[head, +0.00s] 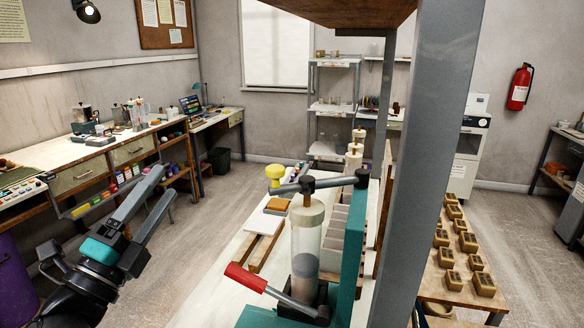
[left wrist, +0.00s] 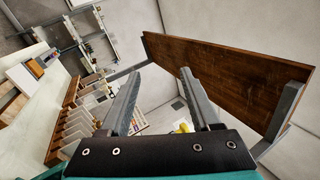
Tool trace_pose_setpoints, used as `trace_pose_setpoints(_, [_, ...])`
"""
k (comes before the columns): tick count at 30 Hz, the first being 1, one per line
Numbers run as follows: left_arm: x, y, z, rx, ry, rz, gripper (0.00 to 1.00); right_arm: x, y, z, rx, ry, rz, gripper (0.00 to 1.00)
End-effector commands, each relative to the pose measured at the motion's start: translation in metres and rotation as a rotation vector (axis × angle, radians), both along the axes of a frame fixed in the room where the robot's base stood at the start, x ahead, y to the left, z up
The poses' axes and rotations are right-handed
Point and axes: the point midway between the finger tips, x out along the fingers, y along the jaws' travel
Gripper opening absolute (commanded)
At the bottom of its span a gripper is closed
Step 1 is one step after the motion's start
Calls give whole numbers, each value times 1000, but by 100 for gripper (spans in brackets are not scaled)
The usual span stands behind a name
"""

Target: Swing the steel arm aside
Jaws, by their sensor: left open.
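The steel arm (head: 318,184) is a dark grey bar lying level across the top of a clear cylinder (head: 307,245) in a teal stand (head: 345,250). Its right end meets the stand's upright. A yellow knob (head: 276,172) shows by its left end. A lever with a red handle (head: 245,278) sits at the cylinder's foot. My left gripper (head: 163,183) is open and empty, well left of the stand, over the floor side of the bench. Its two fingers also show apart in the left wrist view (left wrist: 162,73). My right gripper is out of view.
A grey post (head: 425,150) and a wooden shelf (head: 340,10) stand close on the right and overhead. The white bench (head: 235,262) holds a board with wooden strips. A side table with small wooden blocks (head: 454,280) is at right. Open floor (head: 190,255) lies left.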

Motion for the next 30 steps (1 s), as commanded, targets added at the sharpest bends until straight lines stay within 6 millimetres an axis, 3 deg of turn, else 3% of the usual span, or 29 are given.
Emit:
trace_pose_setpoints(1, [-7, -13, 23, 135, -99, -42, 64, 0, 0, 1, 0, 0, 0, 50])
trace_pose_setpoints(3, [-19, -32, 43, 320, -223, -96, 64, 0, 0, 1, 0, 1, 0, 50])
trace_pose_setpoints(6, [-36, -54, 58, 591, -378, -164, 64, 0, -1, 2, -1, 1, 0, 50])
trace_pose_setpoints(10, [-52, -71, 58, 907, -523, -230, 64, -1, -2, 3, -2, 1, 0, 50])
trace_pose_setpoints(15, [-60, -73, 48, 1171, -612, -280, 64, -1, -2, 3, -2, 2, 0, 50])
trace_pose_setpoints(23, [-58, -80, 45, 1248, -633, -298, 64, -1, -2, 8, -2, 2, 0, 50])
trace_pose_setpoints(30, [-43, -111, 47, 1242, -634, -298, 64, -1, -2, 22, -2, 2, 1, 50])
